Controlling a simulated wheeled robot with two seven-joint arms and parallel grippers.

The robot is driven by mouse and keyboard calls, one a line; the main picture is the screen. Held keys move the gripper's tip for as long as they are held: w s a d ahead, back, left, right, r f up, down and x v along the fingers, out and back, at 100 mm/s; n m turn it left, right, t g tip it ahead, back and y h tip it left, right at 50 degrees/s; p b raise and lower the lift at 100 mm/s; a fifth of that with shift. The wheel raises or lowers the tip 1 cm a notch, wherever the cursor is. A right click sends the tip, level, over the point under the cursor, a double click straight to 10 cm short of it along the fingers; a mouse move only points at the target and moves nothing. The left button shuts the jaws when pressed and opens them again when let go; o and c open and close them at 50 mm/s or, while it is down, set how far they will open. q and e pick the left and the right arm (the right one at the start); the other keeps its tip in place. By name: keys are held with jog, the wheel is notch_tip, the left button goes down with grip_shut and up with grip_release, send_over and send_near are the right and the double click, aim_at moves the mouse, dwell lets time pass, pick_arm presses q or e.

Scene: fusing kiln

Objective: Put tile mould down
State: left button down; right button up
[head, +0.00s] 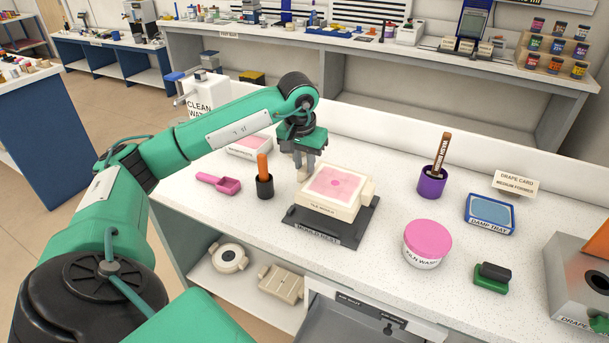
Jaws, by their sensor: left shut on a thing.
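The tile mould (331,207) is a cream square block with a pink pattern in its top and a lug on its side. It is level on or just above the dark mould rest (346,236); I cannot tell whether the two touch. My left gripper (302,173) points down at the mould's left rear side and is shut on the mould there, its fingertips partly hidden. My right gripper is out of view.
Left of the rest are a black holder (265,187) with an orange-handled tool and a pink scoop (220,183). To the right are a pink-lidded kiln wash jar (427,243), a purple cup (432,184) and a blue damp tray (489,214). Clear counter lies between.

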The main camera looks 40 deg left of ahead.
pick_arm(q)
jog(key=shift+f, duration=2.35)
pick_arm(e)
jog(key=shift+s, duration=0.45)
pick_arm(q)
jog(key=c, duration=1.6)
grip_release()
jog(key=shift+c, duration=0.2)
jog(key=o, duration=0.4)
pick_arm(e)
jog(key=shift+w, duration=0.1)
pick_arm(q)
jog(key=shift+r, duration=0.1)
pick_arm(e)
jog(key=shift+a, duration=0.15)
